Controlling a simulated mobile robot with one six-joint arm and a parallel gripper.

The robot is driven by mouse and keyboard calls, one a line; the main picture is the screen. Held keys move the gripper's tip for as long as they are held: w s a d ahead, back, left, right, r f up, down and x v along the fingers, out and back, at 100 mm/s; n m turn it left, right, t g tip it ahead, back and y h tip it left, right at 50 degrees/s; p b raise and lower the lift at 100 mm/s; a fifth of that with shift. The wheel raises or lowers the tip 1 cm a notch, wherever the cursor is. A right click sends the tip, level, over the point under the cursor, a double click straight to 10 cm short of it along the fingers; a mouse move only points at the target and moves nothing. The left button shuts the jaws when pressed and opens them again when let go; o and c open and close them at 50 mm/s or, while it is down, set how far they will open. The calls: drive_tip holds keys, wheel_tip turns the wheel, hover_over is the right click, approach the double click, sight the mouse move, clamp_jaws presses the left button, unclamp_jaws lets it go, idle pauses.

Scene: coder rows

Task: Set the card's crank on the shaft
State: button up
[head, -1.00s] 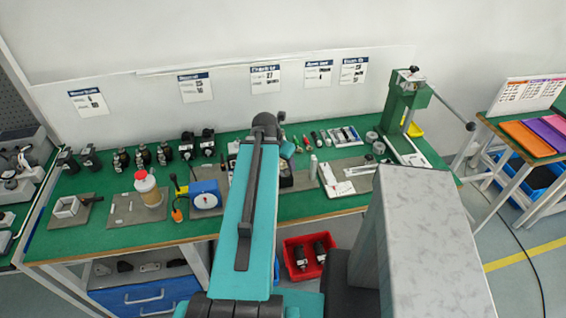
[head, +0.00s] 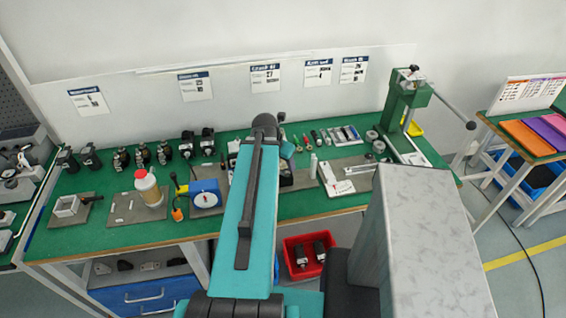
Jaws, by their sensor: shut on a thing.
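Several white cards hang on the wall behind the bench. A blue unit (head: 206,194) with a white round face sits left of my arm. I cannot make out the shaft. My teal arm reaches over the bench and hides its middle, and my gripper is hidden behind it.
A green lever press (head: 404,100) stands at the bench's right end. A red bin (head: 291,262) with dark parts is below the front edge. Bare green top (head: 95,237) shows at front left.

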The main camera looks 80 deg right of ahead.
drive_tip(key=o, duration=1.2)
drive_tip(key=shift+s+a+r+p, duration=0.1)
drive_tip(key=shift+r+p, duration=0.15)
drive_tip(key=shift+p, duration=0.2)
